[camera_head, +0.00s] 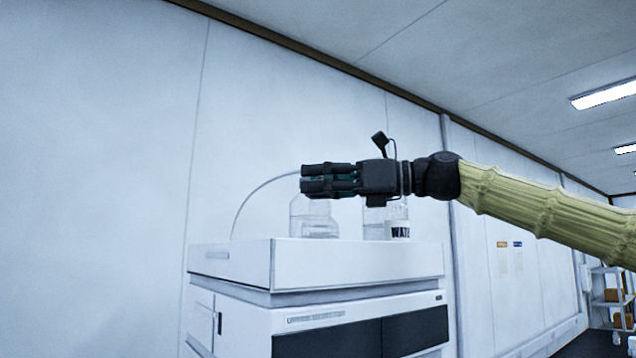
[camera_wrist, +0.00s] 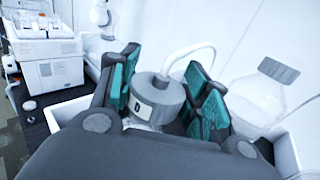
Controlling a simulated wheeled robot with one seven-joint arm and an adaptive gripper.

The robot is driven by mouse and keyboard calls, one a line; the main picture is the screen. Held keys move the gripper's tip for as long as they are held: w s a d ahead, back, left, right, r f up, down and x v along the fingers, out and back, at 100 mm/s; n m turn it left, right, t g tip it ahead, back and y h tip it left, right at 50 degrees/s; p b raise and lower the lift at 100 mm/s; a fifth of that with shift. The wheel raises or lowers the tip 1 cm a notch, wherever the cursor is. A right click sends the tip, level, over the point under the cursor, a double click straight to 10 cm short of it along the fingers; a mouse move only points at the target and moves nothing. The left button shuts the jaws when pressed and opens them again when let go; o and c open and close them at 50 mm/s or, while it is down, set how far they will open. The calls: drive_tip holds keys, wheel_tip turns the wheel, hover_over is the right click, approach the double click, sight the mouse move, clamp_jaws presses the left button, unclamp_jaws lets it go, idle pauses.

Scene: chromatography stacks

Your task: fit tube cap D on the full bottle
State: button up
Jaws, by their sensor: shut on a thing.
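Tube cap D (camera_wrist: 158,98) is a grey round cap with a "D" label and a white tube from its top. My gripper (camera_wrist: 167,88) is shut on it, with teal pads on either side. In the head view, my gripper (camera_head: 308,180) is level, pointing left, directly above a clear bottle (camera_head: 314,219) on the white instrument. The gripper hides the bottle's top, so I cannot tell whether the cap touches it. A second bottle (camera_head: 398,231), with a partly readable "WATE" label, stands to the right. I cannot tell which bottle is full.
The tube (camera_head: 254,196) arcs down left to the instrument's white top tray (camera_head: 350,262). A wall runs behind. Another white instrument (camera_wrist: 50,70) stands at the upper left.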

drive_tip(key=shift+s+f+b, duration=0.1)
drive_tip(key=shift+f+b, duration=0.5)
drive_tip(key=shift+f, duration=0.8)
idle(0.6)
drive_tip(key=o, duration=1.1)
drive_tip(key=o, duration=0.4)
drive_tip(key=shift+r, duration=0.1)
drive_tip(key=shift+r+p, duration=0.6)
drive_tip(key=shift+r, duration=2.85)
